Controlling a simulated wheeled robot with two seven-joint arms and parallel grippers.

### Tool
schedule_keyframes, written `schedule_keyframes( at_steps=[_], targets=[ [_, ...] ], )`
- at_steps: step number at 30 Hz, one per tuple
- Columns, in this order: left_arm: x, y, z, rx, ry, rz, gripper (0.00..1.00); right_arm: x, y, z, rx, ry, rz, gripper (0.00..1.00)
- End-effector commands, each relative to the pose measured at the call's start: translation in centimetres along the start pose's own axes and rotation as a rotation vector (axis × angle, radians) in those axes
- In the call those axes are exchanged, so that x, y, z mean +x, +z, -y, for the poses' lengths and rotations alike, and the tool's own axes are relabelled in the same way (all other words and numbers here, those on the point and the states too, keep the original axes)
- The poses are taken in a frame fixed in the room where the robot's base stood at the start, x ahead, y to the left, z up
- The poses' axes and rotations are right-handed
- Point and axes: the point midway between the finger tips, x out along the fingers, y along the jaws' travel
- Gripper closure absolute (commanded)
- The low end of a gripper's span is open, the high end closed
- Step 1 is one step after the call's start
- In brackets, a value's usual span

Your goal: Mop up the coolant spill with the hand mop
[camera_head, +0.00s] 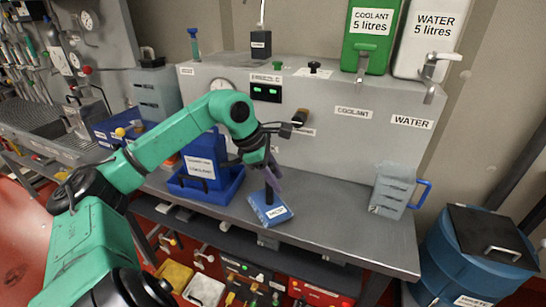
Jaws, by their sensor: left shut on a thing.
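The hand mop has a flat blue pad (270,210) with a white label and a dark upright handle. It is at the front edge of the grey bench top (335,213). I cannot tell whether the pad presses on the surface or hangs just above it. My left gripper (271,178), on the green arm, is shut on the mop handle from above. I cannot make out a coolant spill on the bench; the pad and arm hide part of the surface. My right gripper is not in view.
A blue tray (234,190) holding a blue coolant container (203,158) stands left of the mop. A clear jug (393,190) with a blue handle stands at right. The bench between mop and jug is clear. Green coolant (371,35) and white water (428,38) tanks are above.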

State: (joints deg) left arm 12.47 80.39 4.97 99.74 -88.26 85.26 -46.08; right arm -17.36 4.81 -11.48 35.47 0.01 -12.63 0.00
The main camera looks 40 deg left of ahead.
Motion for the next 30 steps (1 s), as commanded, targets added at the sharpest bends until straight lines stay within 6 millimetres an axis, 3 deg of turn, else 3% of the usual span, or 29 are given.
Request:
schedule_keyframes(
  at_steps=[18, 30],
  targets=[
    [-5.4, 2.1, -0.6, -0.005, 0.003, 0.0, 1.0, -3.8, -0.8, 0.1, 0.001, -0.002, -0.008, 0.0],
    [-5.7, 2.2, -0.6, -0.005, 0.003, 0.0, 1.0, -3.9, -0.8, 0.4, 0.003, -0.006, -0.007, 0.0]
  ],
)
